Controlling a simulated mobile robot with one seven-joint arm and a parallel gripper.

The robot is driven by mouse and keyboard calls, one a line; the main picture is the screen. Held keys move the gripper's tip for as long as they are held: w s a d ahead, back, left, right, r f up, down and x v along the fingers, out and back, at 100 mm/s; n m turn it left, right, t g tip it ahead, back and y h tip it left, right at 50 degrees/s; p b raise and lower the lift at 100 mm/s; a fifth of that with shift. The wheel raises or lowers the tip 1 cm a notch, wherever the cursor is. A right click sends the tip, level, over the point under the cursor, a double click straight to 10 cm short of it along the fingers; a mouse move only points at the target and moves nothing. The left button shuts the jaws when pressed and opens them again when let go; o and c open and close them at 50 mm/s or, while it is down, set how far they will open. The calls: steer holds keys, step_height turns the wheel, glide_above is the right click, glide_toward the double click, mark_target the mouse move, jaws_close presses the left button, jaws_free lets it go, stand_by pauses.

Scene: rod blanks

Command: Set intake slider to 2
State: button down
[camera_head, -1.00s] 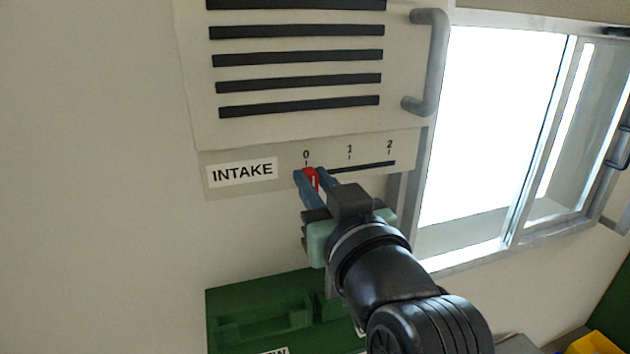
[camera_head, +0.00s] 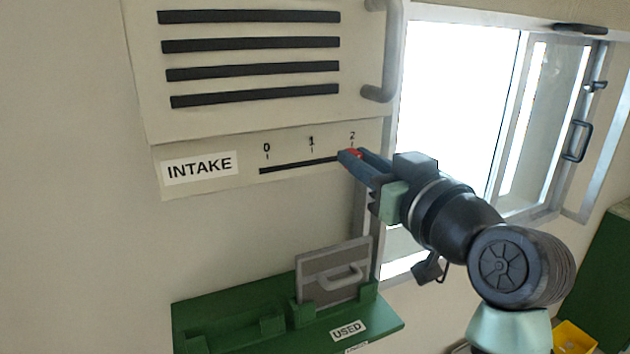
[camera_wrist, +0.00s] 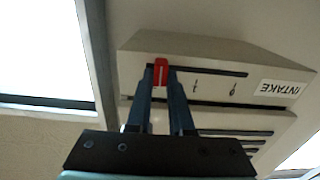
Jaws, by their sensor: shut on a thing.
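The intake slider has a red knob (camera_head: 353,154) on a dark horizontal slot (camera_head: 300,165) marked 0, 1 and 2. The knob is at the right end of the slot, under the 2 mark. My gripper (camera_head: 363,156) is shut on the knob, with one blue finger on each side. In the wrist view the red knob (camera_wrist: 161,72) stands between my fingertips (camera_wrist: 162,76) at the slot's end, and the 1 and 0 marks show beside it. The 2 mark is not visible in that view. A white INTAKE label (camera_head: 199,167) is left of the slot.
A vent panel with dark slats (camera_head: 250,73) and a grey handle (camera_head: 385,60) is above the slot. A bright window (camera_head: 460,110) is to the right. Below, a green shelf (camera_head: 240,320) labelled USED holds a grey panel with a handle (camera_head: 333,270).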

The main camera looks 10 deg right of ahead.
steer(key=shift+w+d+r, duration=0.1)
steer(key=shift+d, duration=0.45)
steer(key=c, duration=0.8)
jaws_free()
steer(key=shift+w+d, duration=0.1)
steer(key=shift+d, duration=0.05)
steer(key=b+v, duration=0.5)
steer(key=v, duration=0.8)
steer(key=shift+b, duration=0.35)
